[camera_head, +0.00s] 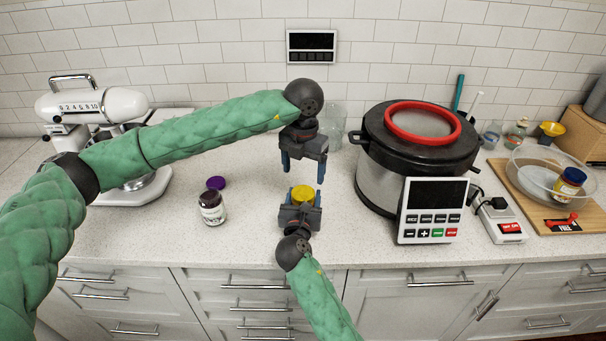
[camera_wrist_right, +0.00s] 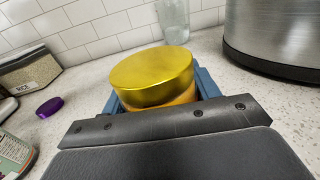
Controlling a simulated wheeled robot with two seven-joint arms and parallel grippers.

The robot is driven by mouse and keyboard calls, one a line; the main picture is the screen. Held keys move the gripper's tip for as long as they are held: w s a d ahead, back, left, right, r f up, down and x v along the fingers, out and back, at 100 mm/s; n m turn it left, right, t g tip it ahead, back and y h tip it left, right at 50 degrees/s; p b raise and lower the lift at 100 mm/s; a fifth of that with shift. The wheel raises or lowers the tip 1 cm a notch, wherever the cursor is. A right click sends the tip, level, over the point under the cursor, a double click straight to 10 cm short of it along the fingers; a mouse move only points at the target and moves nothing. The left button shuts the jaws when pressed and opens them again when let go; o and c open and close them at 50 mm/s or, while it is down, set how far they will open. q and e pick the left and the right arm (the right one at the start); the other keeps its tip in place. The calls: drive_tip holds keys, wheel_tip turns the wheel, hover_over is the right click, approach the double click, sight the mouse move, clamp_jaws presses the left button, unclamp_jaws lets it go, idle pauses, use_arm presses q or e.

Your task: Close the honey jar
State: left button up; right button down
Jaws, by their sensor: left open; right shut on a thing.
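The honey jar shows between my right gripper's blue fingers, with a golden-yellow lid (camera_head: 302,193) on top. In the right wrist view, the lid (camera_wrist_right: 153,75) sits over the orange jar body (camera_wrist_right: 175,97). I cannot tell whether it is screwed tight. My right gripper (camera_head: 301,200) is shut on the jar, near the counter's front. Most of the jar is hidden by the gripper. My left gripper (camera_head: 303,172) is open and empty, pointing down above and behind the yellow lid, apart from it.
A dark jar (camera_head: 212,208) stands at left with a purple lid (camera_head: 216,183) lying behind it. A large cooker (camera_head: 385,180) with a control panel (camera_head: 433,211) stands close on the right. A mixer (camera_head: 95,105) is at far left. Clear glass (camera_head: 334,125) stands behind my left gripper.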

sight(303, 192)
use_arm(q)
drive_tip(key=shift+r+n, duration=0.6)
drive_tip(key=shift+r, duration=0.05)
drive_tip(key=shift+f, duration=0.1)
drive_tip(key=shift+f, duration=3.95)
drive_tip(key=shift+c, duration=0.5)
drive_tip(key=c, duration=0.9)
drive_tip(key=shift+m, duration=0.9)
drive_tip(key=o, duration=1.1)
drive_tip(key=shift+c, duration=0.2)
drive_tip(key=shift+r, duration=0.15)
